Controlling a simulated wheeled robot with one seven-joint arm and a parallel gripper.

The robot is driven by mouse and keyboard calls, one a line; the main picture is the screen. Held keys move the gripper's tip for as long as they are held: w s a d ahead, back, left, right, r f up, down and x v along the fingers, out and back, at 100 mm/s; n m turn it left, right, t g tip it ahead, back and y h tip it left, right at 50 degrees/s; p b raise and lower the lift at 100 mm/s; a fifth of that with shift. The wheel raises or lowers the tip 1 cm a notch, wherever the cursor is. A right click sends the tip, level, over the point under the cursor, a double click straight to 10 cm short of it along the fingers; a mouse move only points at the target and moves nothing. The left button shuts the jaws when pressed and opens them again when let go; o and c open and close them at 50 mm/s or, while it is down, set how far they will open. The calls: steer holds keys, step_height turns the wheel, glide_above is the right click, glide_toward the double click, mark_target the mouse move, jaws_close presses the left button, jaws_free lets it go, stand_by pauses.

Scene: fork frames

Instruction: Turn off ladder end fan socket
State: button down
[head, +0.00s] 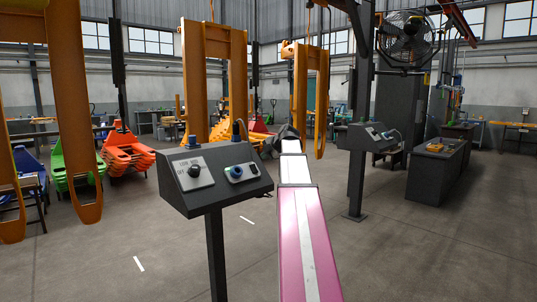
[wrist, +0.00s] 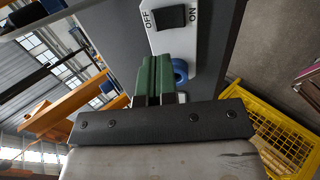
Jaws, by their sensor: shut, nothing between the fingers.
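In the wrist view, a white switch plate (wrist: 180,58) carries a black switch (wrist: 170,17) between the words OFF and ON. I cannot tell which side is pressed. A blue round part (wrist: 180,70) sits on the same panel, beside my fingers. My gripper (wrist: 156,62) has green fingers, shut and empty, just below the switch; contact is unclear. In the head view, the fan (head: 405,38) hangs at the upper right. A dark control box (head: 375,137) stands beneath it and a nearer one (head: 215,180) stands left of my arm. My fingertips are hidden there.
Orange forks (head: 72,100) hang at the left. A dark workbench (head: 437,170) stands at the right. The wrist view shows a yellow crate (wrist: 245,100) at its right. The floor (head: 440,250) at the lower right is clear.

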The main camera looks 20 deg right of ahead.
mark_target(254, 168)
steer(key=x, duration=0.9)
steer(key=shift+w+f, duration=0.1)
steer(key=shift+w, duration=0.05)
stand_by(0.4)
steer(key=shift+s+d+f, duration=0.2)
steer(key=shift+s+f, duration=0.25)
steer(key=shift+s, duration=0.2)
